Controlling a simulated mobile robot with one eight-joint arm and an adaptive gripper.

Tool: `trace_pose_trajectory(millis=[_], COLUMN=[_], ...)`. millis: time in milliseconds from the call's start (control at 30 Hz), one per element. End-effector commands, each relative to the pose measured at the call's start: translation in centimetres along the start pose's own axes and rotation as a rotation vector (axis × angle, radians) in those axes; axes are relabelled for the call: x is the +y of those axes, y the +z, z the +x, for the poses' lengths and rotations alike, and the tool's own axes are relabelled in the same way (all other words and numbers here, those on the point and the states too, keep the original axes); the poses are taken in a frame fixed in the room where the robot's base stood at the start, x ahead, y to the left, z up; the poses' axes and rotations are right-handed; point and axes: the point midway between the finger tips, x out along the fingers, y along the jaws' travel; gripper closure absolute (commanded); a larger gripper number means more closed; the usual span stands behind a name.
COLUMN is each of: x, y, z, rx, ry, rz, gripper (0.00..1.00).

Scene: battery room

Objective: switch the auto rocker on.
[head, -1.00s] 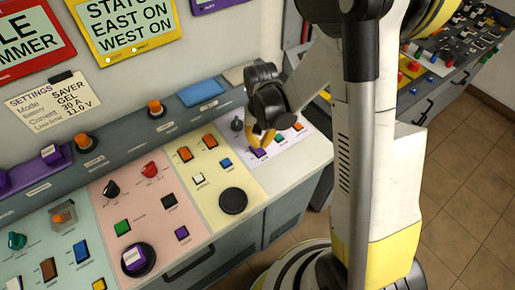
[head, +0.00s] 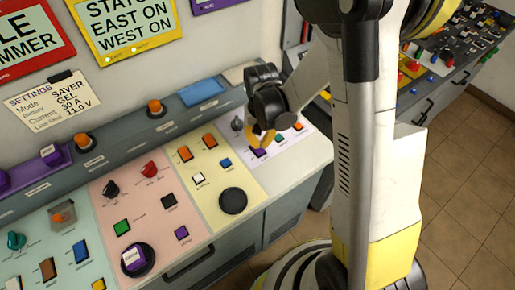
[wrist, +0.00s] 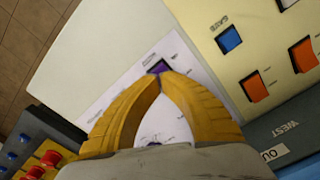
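A purple rocker (head: 260,152) sits on the pale lilac panel (head: 305,148) at the right end of the console, beside a teal rocker (head: 280,140) and an orange rocker (head: 298,127). Its label is too small to read, so I cannot tell which rocker is the auto one. My gripper (head: 264,143) is over this panel with its yellow fingers pointing down. In the wrist view the fingertips (wrist: 163,75) are together with nothing between them, right at the purple rocker (wrist: 158,67). Whether they touch it, and its on or off position, I cannot tell.
A cream panel to the left bears two orange rockers (head: 185,153), a blue rocker (head: 225,163) and a black round disc (head: 233,201). A dark knob (head: 237,123) stands behind my gripper. Another console (head: 435,62) with many buttons is at the far right.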

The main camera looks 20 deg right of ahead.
Motion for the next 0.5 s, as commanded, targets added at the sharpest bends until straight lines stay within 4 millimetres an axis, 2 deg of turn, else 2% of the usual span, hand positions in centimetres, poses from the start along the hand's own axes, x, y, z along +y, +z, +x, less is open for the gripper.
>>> trace_pose_trajectory(millis=[500], x=[0.0], y=[0.0], z=[0.86], rx=[0.0], ry=[0.0], rz=[0.0], gripper=[1.0])
